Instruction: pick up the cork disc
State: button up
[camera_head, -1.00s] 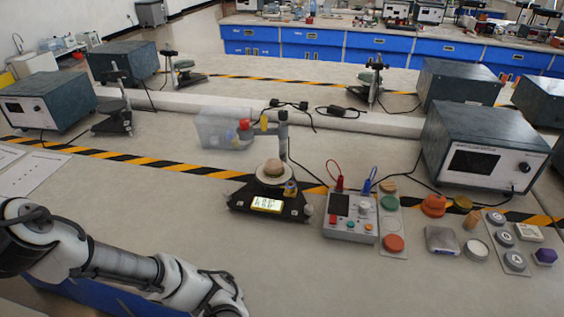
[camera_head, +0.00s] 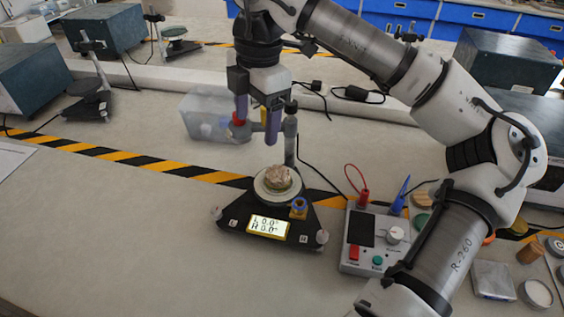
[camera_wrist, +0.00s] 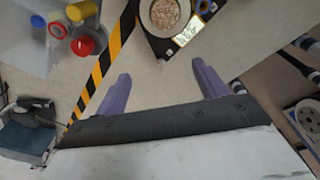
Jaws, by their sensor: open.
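The cork disc (camera_head: 281,177) looks speckled tan and lies on the round pale plate (camera_head: 262,190) of the black stand with the yellow-framed display. In the wrist view the speckled disc (camera_wrist: 165,14) shows at the top edge, partly cut off, with the plate rim (camera_wrist: 146,22) around it. My gripper (camera_head: 257,118) points down with its purple fingers apart and nothing between them. It is above and behind the disc in the head view, not touching it. In the wrist view the fingers (camera_wrist: 161,74) stand below the disc, over bare table.
The stand's upright post (camera_head: 290,135) rises close to my fingers. A clear bin (camera_head: 205,118) with red, yellow and blue items is left of them. A control box (camera_head: 372,240) with red and blue leads stands right of the stand. The front left table is clear.

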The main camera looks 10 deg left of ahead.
jog(key=w+d+m, duration=0.2)
jog(key=d, duration=0.1)
jog(key=p, duration=0.1)
send_over(278, 173)
jog(key=shift+h, duration=0.4)
notch_tip(278, 173, down, 7)
jog(key=shift+a+f, duration=0.1)
jog(key=shift+n, duration=0.3)
jog(key=shift+f+p, duration=0.95)
jog(key=shift+f, duration=2.15)
jog(key=shift+c, duration=0.4)
jog(key=c, duration=1)
